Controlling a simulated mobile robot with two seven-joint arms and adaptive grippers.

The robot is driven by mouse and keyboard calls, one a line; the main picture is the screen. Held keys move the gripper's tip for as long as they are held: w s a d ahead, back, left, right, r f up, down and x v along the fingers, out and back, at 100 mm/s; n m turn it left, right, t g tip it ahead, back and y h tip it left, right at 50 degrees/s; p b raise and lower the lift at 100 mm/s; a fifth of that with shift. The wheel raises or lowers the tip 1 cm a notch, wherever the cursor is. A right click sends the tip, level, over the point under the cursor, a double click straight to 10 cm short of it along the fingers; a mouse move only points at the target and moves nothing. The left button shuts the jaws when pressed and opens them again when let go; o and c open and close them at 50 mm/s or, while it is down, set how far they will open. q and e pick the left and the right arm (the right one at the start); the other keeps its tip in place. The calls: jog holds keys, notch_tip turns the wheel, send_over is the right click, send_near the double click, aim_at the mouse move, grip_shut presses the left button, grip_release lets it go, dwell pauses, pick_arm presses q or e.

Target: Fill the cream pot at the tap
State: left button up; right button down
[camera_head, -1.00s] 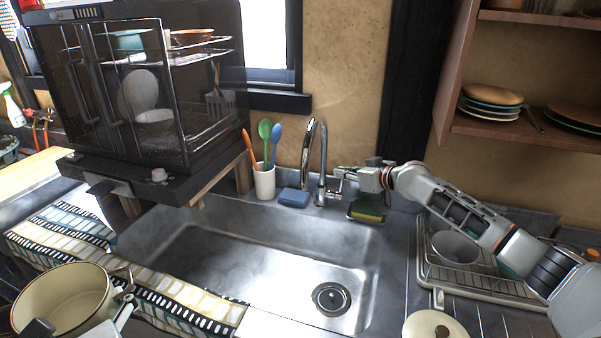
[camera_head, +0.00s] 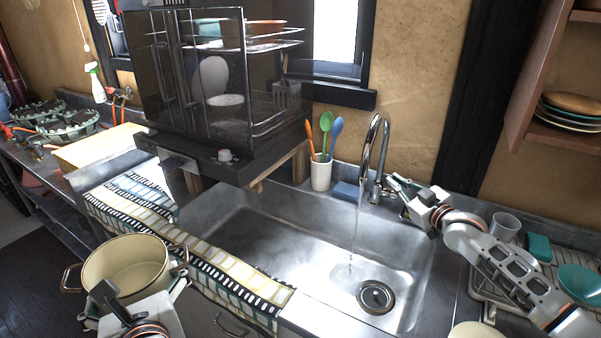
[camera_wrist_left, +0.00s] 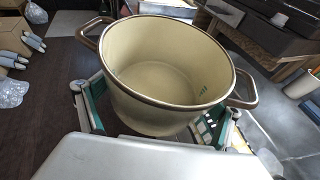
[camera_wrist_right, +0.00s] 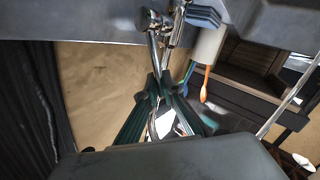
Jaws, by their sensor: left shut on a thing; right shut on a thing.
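The cream pot (camera_head: 122,262) has a brown rim and two side handles. It is upright at the lower left, in front of the patterned towel and left of the sink (camera_head: 310,240). My left gripper (camera_head: 150,292) is shut on it; the exact contact is partly hidden. In the left wrist view the pot (camera_wrist_left: 165,85) shows a bare cream inside with a small green mark. The chrome tap (camera_head: 374,145) stands behind the sink, and a thin water stream (camera_head: 356,228) falls into the basin. My right gripper (camera_head: 396,187) is shut on the tap's lever, also seen in the right wrist view (camera_wrist_right: 160,88).
A patterned towel (camera_head: 215,262) lies along the sink's left front edge. A white cup with utensils (camera_head: 321,175) and a blue sponge (camera_head: 346,191) stand behind the basin. A dark glass cabinet (camera_head: 210,90) overhangs the left. A dish rack (camera_head: 490,285) is at right. The basin is clear.

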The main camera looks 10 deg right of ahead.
dwell(0.3)
jog(key=c, duration=2.2)
grip_release()
jog(key=shift+o, duration=0.2)
jog(key=shift+s, duration=0.1)
jog(key=v, duration=1.1)
jog(key=shift+s, duration=0.4)
jog(key=shift+d, duration=0.1)
